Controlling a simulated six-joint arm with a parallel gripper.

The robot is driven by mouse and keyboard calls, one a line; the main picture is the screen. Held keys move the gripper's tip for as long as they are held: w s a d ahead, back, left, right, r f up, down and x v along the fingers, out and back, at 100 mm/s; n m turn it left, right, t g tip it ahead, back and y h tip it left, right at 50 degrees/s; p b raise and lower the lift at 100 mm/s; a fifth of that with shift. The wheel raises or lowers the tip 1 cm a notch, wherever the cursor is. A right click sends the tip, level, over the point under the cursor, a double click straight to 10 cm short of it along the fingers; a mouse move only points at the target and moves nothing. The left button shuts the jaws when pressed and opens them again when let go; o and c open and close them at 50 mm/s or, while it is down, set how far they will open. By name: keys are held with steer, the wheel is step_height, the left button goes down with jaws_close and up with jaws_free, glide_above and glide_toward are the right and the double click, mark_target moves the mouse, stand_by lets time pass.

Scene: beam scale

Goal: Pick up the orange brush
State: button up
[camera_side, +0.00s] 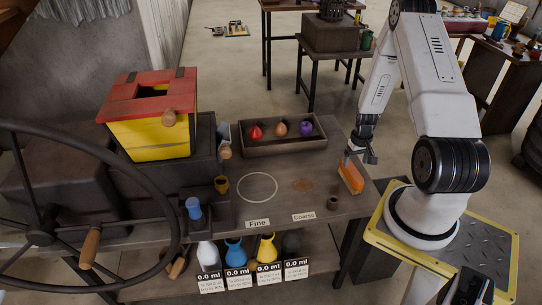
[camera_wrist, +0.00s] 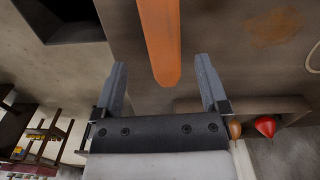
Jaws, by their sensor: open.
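The orange brush (camera_side: 350,178) stands near the right end of the dark workbench in the side view, its orange body tilted slightly. In the wrist view its orange part (camera_wrist: 160,40) reaches down from the top edge to a point between the two fingers. My gripper (camera_wrist: 163,85) is open, with its fingers apart to either side of the brush's end and no contact visible. In the side view my gripper (camera_side: 360,155) is at the brush's upper end, and its fingers partly overlap it.
A tray (camera_side: 283,149) with red, brown and purple pieces lies behind on the bench. A yellow and red box (camera_side: 150,130) and a large wheel (camera_side: 165,180) occupy the left side.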

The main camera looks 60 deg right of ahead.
mark_target(353, 169)
steer(key=shift+f, duration=0.1)
steer(key=shift+a+f, duration=0.15)
steer(key=shift+f, duration=0.7)
steer(key=shift+a+f, duration=0.1)
steer(key=shift+f, duration=0.75)
steer(key=shift+w+f, duration=0.1)
steer(key=shift+f, duration=0.65)
jaws_close()
